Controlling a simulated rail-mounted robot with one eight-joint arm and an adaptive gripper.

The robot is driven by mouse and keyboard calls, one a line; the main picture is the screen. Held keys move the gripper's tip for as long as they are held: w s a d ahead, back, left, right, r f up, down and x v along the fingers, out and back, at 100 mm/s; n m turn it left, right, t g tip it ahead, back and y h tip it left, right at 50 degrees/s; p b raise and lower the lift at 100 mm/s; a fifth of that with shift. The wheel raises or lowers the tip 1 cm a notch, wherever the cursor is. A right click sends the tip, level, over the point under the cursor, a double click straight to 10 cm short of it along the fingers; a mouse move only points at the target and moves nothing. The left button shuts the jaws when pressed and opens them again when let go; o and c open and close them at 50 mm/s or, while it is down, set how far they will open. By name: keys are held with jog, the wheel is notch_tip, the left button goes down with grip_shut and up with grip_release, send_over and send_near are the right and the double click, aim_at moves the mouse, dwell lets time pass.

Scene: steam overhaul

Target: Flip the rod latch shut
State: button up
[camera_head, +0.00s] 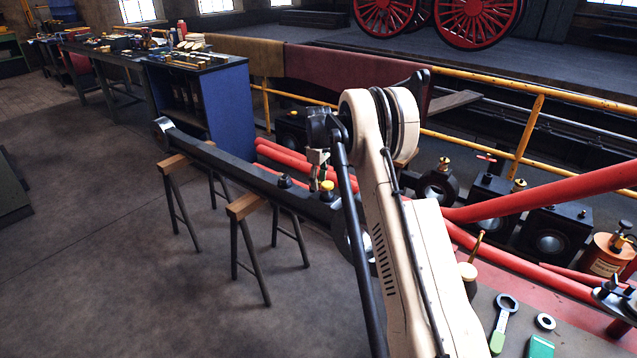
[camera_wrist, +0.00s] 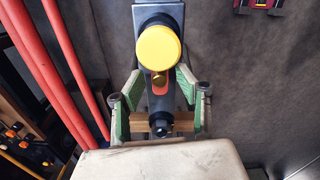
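A long dark rod (camera_head: 250,170) lies across two sawhorses. A yellow-capped fitting (camera_head: 327,186) stands on its top near my arm. In the wrist view the yellow cap (camera_wrist: 158,47) fills the upper middle. A small brass knob (camera_wrist: 158,79) and an orange-red piece (camera_wrist: 160,88) sit just below it on the dark rod. I cannot tell which of these parts is the latch, or its position. My gripper (camera_head: 318,160) is above the rod near the fitting. In the wrist view its green-padded fingers (camera_wrist: 158,90) are spread to either side of the rod, with nothing clamped between them.
The sawhorses have wooden tops (camera_head: 245,205). Red pipes (camera_head: 290,155) run behind the rod. A blue cabinet (camera_head: 228,105) stands behind. The floor at left is clear.

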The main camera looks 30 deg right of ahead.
notch_tip(320, 180, up, 12)
jog(key=shift+f, duration=0.15)
dwell(0.5)
jog(key=s+a+r+m+t, duration=0.2)
jog(key=s+a+r, duration=0.6)
jog(key=s+r, duration=0.15)
jog(key=s+a+r+m+t, duration=0.1)
jog(key=s+a+r, duration=0.6)
jog(key=s+r, duration=0.3)
jog(key=s+a+f+m+t, duration=0.1)
jog(key=s+a+f, duration=0.1)
jog(key=s, duration=0.7)
jog(key=s+a+f+m+t+p, duration=0.1)
jog(key=s+a+f, duration=0.2)
jog(key=s, duration=0.7)
jog(key=s+a+f+m+t, duration=0.1)
jog(key=s+a+f+t, duration=0.1)
jog(key=s, duration=0.7)
jog(key=shift+s+a+f+m+p, duration=0.25)
jog(key=shift+a+f+m+p, duration=0.2)
jog(key=shift+a, duration=0.65)
